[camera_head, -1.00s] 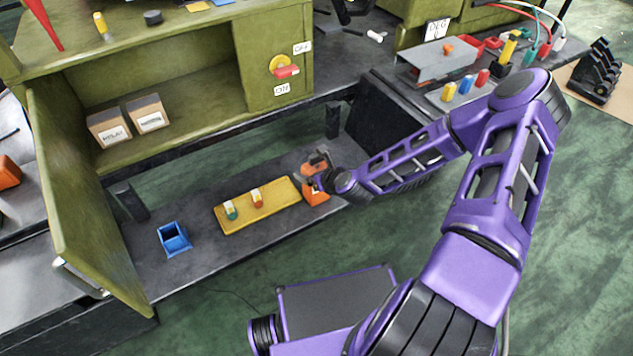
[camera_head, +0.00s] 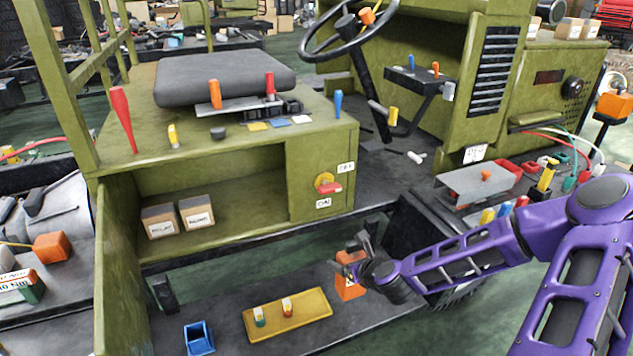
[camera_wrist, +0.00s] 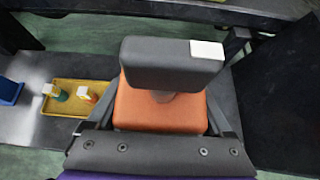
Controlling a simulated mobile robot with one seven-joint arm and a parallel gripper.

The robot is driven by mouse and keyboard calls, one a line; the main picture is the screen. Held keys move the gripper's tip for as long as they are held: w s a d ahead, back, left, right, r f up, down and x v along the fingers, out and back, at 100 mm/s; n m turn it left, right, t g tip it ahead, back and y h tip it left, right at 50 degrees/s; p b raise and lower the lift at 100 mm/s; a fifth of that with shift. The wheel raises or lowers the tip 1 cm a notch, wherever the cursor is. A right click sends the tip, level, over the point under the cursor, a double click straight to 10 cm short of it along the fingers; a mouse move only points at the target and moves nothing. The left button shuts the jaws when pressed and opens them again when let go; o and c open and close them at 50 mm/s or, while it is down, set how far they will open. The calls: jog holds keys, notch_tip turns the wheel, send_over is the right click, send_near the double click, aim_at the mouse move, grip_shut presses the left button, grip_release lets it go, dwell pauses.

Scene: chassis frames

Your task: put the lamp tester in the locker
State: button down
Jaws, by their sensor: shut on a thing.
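The lamp tester appears to be the orange box (camera_head: 349,284) with a dark grey top and a small white patch. My gripper (camera_head: 362,250) is shut on it at the step's right part. In the wrist view the orange body (camera_wrist: 160,112) sits between my fingers, its grey top (camera_wrist: 165,62) toward the camera. I cannot tell whether its base touches the step. The locker appears to be the olive compartment (camera_head: 255,222) up and to the left, with its door (camera_head: 118,262) swung open at the left.
Two small labelled boxes (camera_head: 179,217) stand inside the compartment at left; room is free to their right. A yellow tray (camera_head: 262,328) with two small parts and a blue bin (camera_head: 199,338) sit on the step.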

jog(key=r+m+h+p, duration=0.1)
jog(key=r, duration=0.2)
jog(key=r+m+h+p, duration=0.1)
jog(key=r, duration=0.3)
jog(key=r+m+p, duration=0.1)
jog(key=r, duration=0.3)
jog(key=shift+s+d+r+t+h+p, duration=0.2)
jog(key=shift+s+r+t+h+p, duration=0.1)
jog(key=shift+h, duration=0.1)
jog(key=shift+m+h, duration=0.3)
jog(key=v, duration=0.6)
jog(key=shift+d, duration=0.1)
jog(key=shift+f, duration=0.1)
